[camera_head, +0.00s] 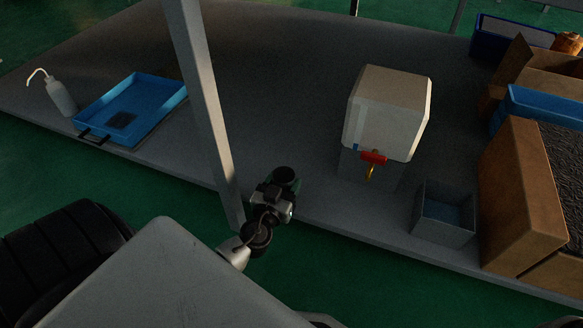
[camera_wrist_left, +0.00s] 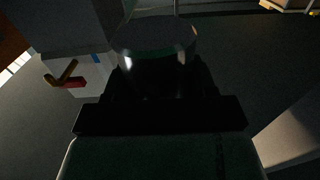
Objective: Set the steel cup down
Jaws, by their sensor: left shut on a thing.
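The steel cup (camera_head: 286,175) is dark and looks upright in the head view, near the front edge of the grey bench (camera_head: 290,60). My left gripper (camera_head: 279,188) is shut on it. In the left wrist view the cup (camera_wrist_left: 154,48) stands between the dark fingers, its round rim on top and a bright glint on its side. Its underside is hidden, and I cannot tell whether it touches the bench. My right gripper is not in view.
A white tank (camera_head: 393,105) with a red-handled tap (camera_head: 373,158) stands right of the cup, with a grey bin (camera_head: 443,215) beyond. A blue tray (camera_head: 160,88) and a white bottle (camera_head: 60,95) are left. A post (camera_head: 205,95) rises just left of my gripper. Bench behind is clear.

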